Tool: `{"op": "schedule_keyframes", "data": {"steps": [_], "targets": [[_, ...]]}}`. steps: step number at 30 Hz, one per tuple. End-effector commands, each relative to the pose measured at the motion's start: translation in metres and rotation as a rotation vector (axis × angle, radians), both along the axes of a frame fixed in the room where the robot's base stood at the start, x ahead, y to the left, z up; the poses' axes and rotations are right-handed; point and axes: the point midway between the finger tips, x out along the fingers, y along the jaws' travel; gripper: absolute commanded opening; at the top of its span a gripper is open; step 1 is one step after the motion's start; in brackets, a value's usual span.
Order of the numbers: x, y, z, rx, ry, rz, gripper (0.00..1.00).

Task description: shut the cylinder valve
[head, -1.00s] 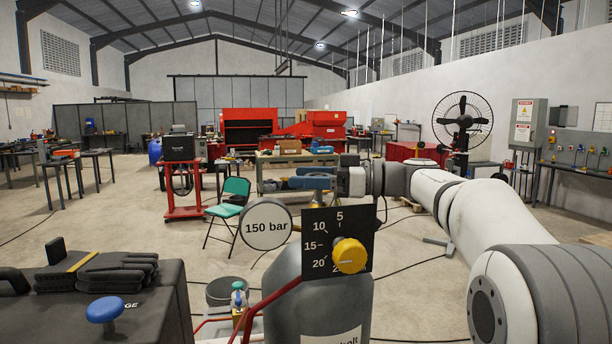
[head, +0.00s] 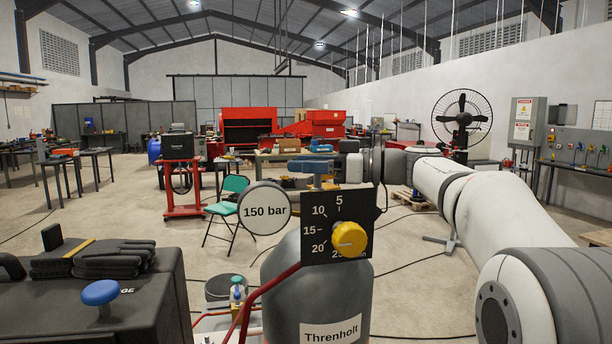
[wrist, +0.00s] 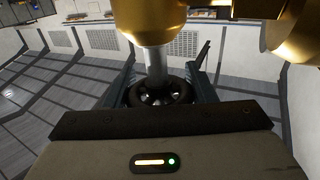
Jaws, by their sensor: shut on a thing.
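A grey gas cylinder (head: 285,275) labelled "Threnholt" stands upright at the front. In the wrist view, its brass valve body (wrist: 148,15) fills the top, with a pale metal stem (wrist: 155,62) running to a dark spoked handwheel (wrist: 160,92). My gripper (wrist: 162,90) is shut on the handwheel, with a blue-grey finger on either side. In the head view, my gripper (head: 309,166) shows above the dial panel; the handwheel itself cannot be made out there.
A black dial panel (head: 318,250) with a yellow knob (head: 349,239) and a round "150 bar" plate (head: 265,208) stand in front of the valve. A red hose (head: 262,292) runs by the cylinder. A black case (head: 150,305) with a blue knob (head: 100,292) is front left.

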Motion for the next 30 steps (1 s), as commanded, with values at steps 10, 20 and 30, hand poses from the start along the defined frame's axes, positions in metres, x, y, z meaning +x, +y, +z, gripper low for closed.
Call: {"op": "schedule_keyframes", "data": {"steps": [10,20,30], "targets": [[0.0021,-0.0002,-0.0074,0.000,-0.006,-0.203,0.27],[0.0049,-0.0013,-0.0013,0.002,-0.001,-0.313,0.27],[0.0051,-0.0012,-0.0003,0.003,0.000,-0.313,0.55]]}}
